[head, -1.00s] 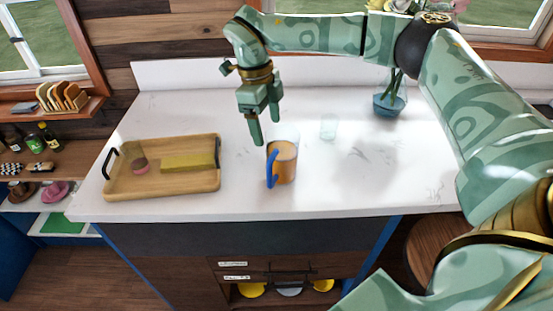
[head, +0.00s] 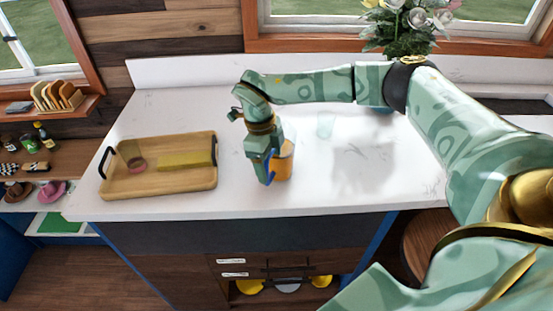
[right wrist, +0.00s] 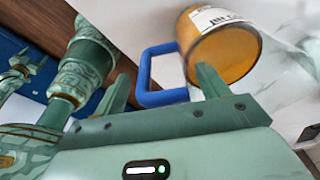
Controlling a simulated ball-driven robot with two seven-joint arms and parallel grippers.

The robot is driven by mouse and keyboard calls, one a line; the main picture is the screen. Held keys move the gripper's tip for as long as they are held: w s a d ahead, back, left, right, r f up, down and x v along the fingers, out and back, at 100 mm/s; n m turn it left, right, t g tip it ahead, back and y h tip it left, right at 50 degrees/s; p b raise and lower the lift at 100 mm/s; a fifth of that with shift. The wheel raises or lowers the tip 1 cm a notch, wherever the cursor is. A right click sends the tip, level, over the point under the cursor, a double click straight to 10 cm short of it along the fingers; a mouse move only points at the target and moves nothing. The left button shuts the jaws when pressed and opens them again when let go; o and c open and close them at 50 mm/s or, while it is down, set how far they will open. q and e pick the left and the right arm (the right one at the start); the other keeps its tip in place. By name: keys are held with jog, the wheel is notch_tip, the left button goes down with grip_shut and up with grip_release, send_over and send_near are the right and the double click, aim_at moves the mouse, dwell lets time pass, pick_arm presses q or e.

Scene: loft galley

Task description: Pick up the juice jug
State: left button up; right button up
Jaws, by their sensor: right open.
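The juice jug (head: 286,161) is a clear cylinder of orange juice with a blue handle, upright on the white counter. In the right wrist view the jug (right wrist: 222,55) has a white label, and its blue handle (right wrist: 163,97) lies between my finger tips. My right gripper (head: 264,170) is open at the handle side of the jug, pointing down, and hides part of the handle and jug in the head view. The right wrist view shows its two fingers (right wrist: 160,80) apart on either side of the handle.
A wooden tray (head: 190,185) with a yellow block and a small pinkish item stands left of the jug on the counter (head: 380,190). A flower vase is at the back right, partly hidden by my arm.

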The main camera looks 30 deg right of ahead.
grip_shut()
jog(key=shift+r, duration=0.15)
